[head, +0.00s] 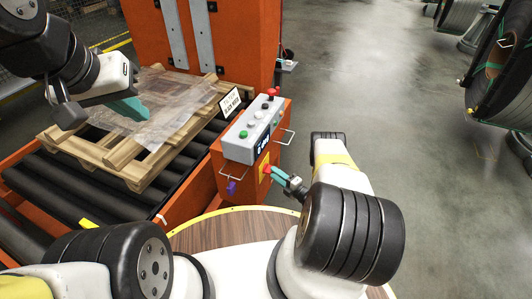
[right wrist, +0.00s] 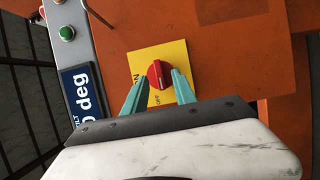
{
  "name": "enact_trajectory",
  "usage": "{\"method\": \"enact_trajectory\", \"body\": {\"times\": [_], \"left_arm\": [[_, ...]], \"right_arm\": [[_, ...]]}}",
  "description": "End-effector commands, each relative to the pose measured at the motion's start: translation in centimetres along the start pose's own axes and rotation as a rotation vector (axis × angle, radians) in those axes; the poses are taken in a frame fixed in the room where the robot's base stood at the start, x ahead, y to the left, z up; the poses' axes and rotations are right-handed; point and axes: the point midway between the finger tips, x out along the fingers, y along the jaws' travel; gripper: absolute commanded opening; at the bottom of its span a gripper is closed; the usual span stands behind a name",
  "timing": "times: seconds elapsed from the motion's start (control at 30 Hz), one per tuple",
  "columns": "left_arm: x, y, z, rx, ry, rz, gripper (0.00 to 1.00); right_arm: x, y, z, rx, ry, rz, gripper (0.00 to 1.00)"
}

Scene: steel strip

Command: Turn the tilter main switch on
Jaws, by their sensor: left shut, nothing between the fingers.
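The main switch is a red rotary knob (right wrist: 159,74) on a yellow plate (right wrist: 178,53) with ON and OFF lettering. In the right wrist view its ridge runs roughly up and down, in line with OFF at the bottom; ON is at the left. In the head view the knob (head: 266,169) is on the front of the orange control post. My right gripper (right wrist: 161,76) is open, its teal fingertips on either side of the knob; I cannot tell if they touch it. It also shows in the head view (head: 281,176). My left gripper (head: 140,107) is shut and empty above the pallet.
A grey button box (head: 239,145) with several buttons tops the orange post (head: 228,181). A wooden pallet (head: 111,163) with plastic film lies on black rollers (head: 68,178) at left. Metal handles (head: 285,137) flank the post. Open floor (head: 370,90) lies right.

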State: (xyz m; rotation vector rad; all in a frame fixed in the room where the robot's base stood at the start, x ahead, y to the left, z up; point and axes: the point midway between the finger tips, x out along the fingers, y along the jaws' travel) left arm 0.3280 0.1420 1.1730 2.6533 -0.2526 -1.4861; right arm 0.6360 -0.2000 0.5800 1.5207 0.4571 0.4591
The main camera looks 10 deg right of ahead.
Motion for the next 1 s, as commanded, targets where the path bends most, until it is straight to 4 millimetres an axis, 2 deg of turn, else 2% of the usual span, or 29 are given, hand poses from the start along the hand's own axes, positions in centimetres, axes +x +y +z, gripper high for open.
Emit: {"method": "enact_trajectory", "body": {"times": [0.2,0.43,0.47,0.6,0.63,1.0], "left_arm": [[0.0,0.0,0.0,0.000,0.000,0.000,0.00],[0.0,0.0,0.0,0.000,0.000,0.000,0.00],[0.0,0.0,0.0,0.000,0.000,0.000,0.00],[0.0,0.0,0.0,0.000,0.000,0.000,0.00],[0.0,0.0,0.0,0.000,0.000,0.000,0.00],[0.0,0.0,0.0,0.000,0.000,0.000,0.00]], "right_arm": [[1.6,0.0,0.0,0.001,0.000,-0.001,0.33],[1.7,0.0,0.0,0.002,-0.001,-0.001,0.33],[1.7,0.0,0.0,0.002,-0.001,-0.001,0.31],[1.7,0.0,0.0,0.002,-0.001,-0.001,0.03],[1.7,0.0,0.0,0.002,-0.001,-0.001,0.00],[1.7,0.0,0.0,0.019,-0.001,-0.009,0.00]]}}
